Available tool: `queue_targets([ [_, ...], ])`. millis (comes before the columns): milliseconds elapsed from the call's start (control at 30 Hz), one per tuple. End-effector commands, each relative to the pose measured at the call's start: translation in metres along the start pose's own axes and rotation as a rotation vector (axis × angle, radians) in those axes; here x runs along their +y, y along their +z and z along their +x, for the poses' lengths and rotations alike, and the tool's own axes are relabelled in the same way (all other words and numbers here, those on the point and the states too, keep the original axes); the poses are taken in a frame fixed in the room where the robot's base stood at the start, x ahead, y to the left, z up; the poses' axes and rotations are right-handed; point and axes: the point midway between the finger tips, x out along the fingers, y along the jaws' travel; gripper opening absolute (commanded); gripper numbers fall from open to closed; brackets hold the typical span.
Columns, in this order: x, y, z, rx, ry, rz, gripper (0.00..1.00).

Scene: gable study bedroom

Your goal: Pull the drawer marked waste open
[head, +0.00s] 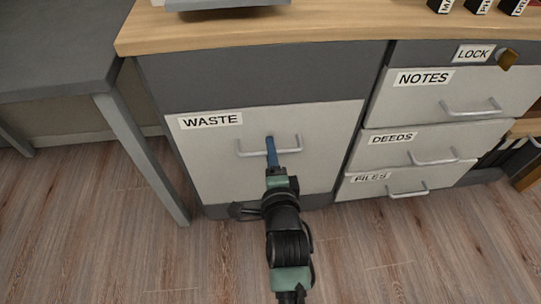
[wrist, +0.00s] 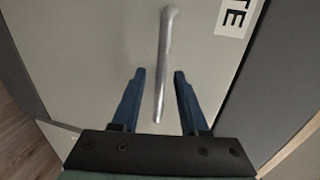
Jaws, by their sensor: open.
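The drawer marked WASTE (head: 215,170) is a large light-grey front at the left of the cabinet, and it looks shut. Its silver bar handle (head: 285,151) runs across the upper middle of the front. The handle also shows in the wrist view (wrist: 165,60), running lengthwise. My gripper (head: 270,140) reaches the handle in the head view. In the wrist view the blue fingers of my gripper (wrist: 158,75) are open, one on each side of the handle's near end, with a gap on both sides. Whether the fingertips reach past the bar cannot be told.
To the right are the drawers NOTES (head: 440,95), DEEDS (head: 400,150) and FILES (head: 395,187), with a LOCK label (head: 473,53) above. A grey table (head: 60,50) with a leg (head: 145,155) stands at the left. The wooden floor (head: 400,255) before the cabinet is clear.

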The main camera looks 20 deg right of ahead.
Motion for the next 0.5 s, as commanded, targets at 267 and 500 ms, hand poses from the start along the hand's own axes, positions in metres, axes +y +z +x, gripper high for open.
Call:
queue_targets([
  [267, -0.0006, 0.0002, 0.0084, 0.0, 0.0, 0.0, 0.44],
  [500, -0.0006, 0.0002, 0.008, 0.0, 0.0, 0.0, 0.28],
])
